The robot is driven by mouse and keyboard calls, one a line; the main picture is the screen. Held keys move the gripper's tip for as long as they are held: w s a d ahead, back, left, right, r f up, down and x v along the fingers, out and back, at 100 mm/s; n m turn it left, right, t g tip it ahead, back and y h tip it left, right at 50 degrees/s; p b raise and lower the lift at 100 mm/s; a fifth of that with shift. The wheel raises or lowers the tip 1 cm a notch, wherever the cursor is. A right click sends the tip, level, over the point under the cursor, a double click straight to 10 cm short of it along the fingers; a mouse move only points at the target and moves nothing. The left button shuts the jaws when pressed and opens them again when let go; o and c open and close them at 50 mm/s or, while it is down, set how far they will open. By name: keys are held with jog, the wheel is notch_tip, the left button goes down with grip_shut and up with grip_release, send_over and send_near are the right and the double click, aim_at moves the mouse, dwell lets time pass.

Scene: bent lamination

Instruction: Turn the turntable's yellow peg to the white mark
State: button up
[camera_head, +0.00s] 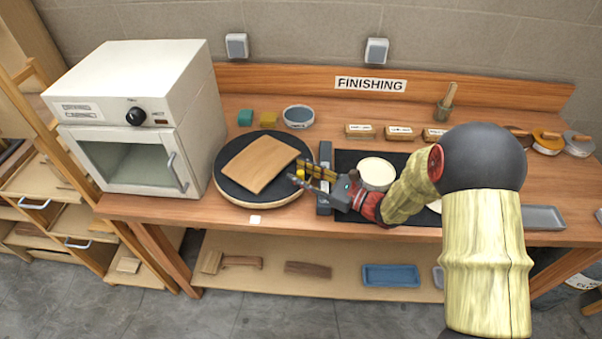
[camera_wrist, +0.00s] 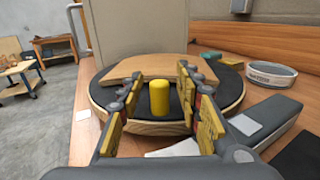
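The round turntable (camera_head: 238,192) has a black top and a wooden rim, and it also shows in the wrist view (camera_wrist: 232,88). A flat wooden board (camera_head: 262,163) lies on it. The upright yellow peg (camera_wrist: 159,97) stands at the turntable's right edge in the head view (camera_head: 300,174). The small white mark (camera_head: 255,219) lies on the bench in front of the turntable and shows at left in the wrist view (camera_wrist: 84,114). My gripper (camera_wrist: 163,110) is open. Its fingers lie either side of the peg, with visible gaps.
A white oven (camera_head: 150,110) stands close left of the turntable. A grey bar-shaped fixture (camera_head: 325,180) and a black mat (camera_head: 348,160) lie to the right, under my arm. A round tin (camera_head: 298,116) and green and yellow blocks stand behind. The bench front by the mark is clear.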

jog(key=v, duration=1.2)
jog(key=shift+c, duration=0.4)
